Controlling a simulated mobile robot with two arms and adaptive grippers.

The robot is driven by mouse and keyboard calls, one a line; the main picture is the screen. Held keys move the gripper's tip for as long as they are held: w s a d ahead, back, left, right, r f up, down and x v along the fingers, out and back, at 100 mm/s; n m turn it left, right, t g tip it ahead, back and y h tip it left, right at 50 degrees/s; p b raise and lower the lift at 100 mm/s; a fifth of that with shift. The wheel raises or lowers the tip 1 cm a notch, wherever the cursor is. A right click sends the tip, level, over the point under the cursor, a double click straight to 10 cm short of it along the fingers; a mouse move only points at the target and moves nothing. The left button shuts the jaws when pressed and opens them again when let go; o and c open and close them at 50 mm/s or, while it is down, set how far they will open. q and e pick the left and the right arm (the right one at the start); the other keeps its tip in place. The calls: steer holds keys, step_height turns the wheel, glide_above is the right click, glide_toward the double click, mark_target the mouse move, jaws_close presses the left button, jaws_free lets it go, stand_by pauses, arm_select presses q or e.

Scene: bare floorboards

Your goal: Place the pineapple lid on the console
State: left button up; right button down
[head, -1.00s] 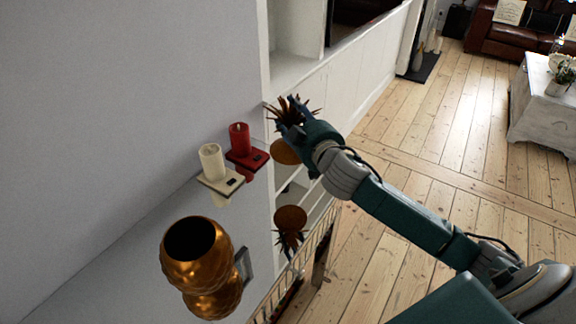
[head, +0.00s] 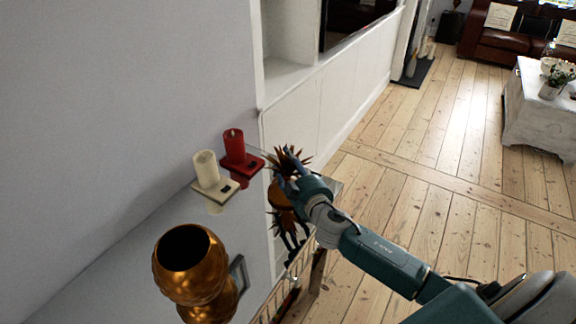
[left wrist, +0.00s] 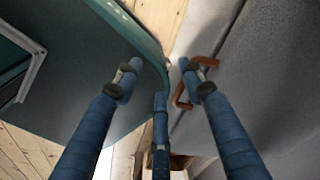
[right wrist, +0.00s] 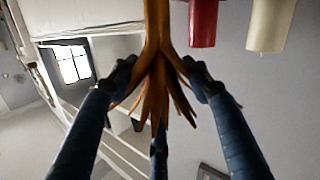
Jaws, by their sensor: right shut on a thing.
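My right gripper (head: 286,172) is shut on the pineapple lid (head: 291,155), gripping its spiky golden-brown leaves. The leaves show between the fingers in the right wrist view (right wrist: 156,85). The lid's round brown base is partly hidden by the fingers in the head view. The lid is upright, over the far right part of the console (head: 242,222), which has a mirror-like top. The lid and its reflection nearly meet; I cannot tell whether it touches. My left gripper (left wrist: 162,80) is open and empty, seen only in the left wrist view.
A red candle (head: 234,144) and a cream candle (head: 206,170) on square holders stand near the wall, left of the lid. A copper vase (head: 188,262) stands nearer, with a small frame (head: 239,274) beside it. The console top between vase and lid looks clear.

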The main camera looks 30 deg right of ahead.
steer(key=shift+f, duration=0.15)
steer(key=c, duration=0.8)
jaws_free()
steer(key=shift+c, duration=0.2)
steer(key=shift+s+r, duration=0.15)
steer(key=shift+r, duration=0.1)
steer(key=s+a+r, duration=0.1)
steer(key=s, duration=1)
steer(key=shift+s+r+p, duration=0.2)
steer(key=shift+s+p, duration=0.1)
steer(key=shift+s, duration=0.05)
